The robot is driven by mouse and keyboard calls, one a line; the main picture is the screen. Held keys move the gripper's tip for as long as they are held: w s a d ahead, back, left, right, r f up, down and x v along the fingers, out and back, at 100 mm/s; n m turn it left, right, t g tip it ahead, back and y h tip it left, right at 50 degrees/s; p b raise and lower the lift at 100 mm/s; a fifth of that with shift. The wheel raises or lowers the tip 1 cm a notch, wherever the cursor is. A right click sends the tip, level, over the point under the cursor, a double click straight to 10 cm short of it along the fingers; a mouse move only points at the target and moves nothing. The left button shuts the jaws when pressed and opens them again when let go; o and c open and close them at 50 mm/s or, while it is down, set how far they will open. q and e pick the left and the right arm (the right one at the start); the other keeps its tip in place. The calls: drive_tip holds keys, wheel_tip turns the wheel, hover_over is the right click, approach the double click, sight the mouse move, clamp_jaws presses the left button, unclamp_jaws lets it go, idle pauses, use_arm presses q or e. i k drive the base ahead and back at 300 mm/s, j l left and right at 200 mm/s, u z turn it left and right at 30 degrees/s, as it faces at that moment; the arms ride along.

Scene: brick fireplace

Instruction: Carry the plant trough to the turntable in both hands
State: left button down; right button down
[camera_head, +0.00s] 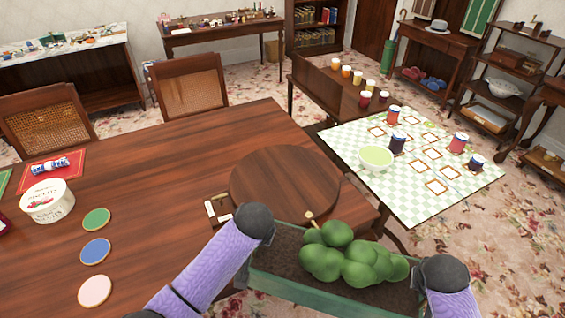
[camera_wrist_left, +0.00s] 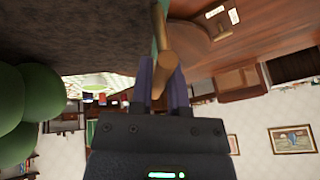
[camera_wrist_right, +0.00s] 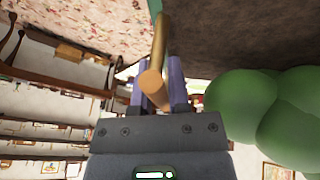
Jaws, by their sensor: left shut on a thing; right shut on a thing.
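The plant trough (camera_head: 325,292) is a green box of dark soil with round green plants, at the bottom of the head view. It is held in the air over the near edge of the table. My left gripper (camera_wrist_left: 165,85) is shut on a wooden handle at one end of the trough. My right gripper (camera_wrist_right: 158,90) is shut on the handle at the other end. In the head view my two wrists hide most of both handles. The turntable (camera_head: 285,183) is a round dark wooden disc on the table, just beyond the trough; its top is bare.
The wooden table (camera_head: 160,160) holds a white tub (camera_head: 47,203), several coloured coasters (camera_head: 95,251) and a small box with white pieces (camera_head: 217,209) beside the turntable. A checked cloth table (camera_head: 425,150) with a green bowl (camera_head: 376,158) and jars stands at right. Chairs (camera_head: 190,88) stand behind.

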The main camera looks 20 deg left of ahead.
sight(308, 199)
drive_tip(key=i+j, duration=0.3)
drive_tip(key=i, duration=0.2)
drive_tip(key=i+j, duration=0.35)
drive_tip(key=i, duration=0.15)
